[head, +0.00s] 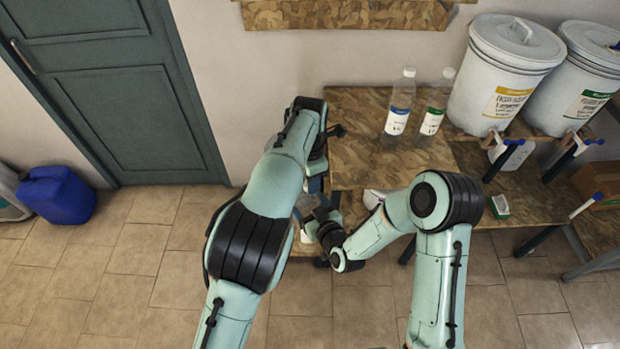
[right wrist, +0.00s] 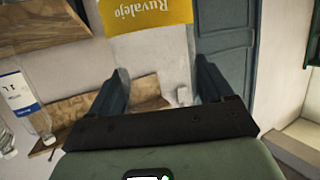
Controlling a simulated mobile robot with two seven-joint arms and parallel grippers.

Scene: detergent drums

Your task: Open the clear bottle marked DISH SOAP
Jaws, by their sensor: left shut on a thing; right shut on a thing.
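A clear bottle with a yellow label (right wrist: 148,15) is between the fingers of my right gripper (right wrist: 160,82), which is shut on it. The label reads "Ruvalejo" upside down; no DISH SOAP wording is legible. In the head view my right gripper (head: 325,222) is low at the table's left front corner, and the bottle is mostly hidden by my arms. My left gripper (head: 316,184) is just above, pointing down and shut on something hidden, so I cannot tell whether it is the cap. Two other clear bottles stand on the table, one blue-labelled (head: 397,122), one green-labelled (head: 431,122).
The wooden table (head: 355,165) lies ahead. Two white drums (head: 497,80) (head: 577,85) with taps stand at its back right. A green and white box (head: 499,206) sits lower down. A blue canister (head: 57,195) is on the floor at left. The floor at left front is clear.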

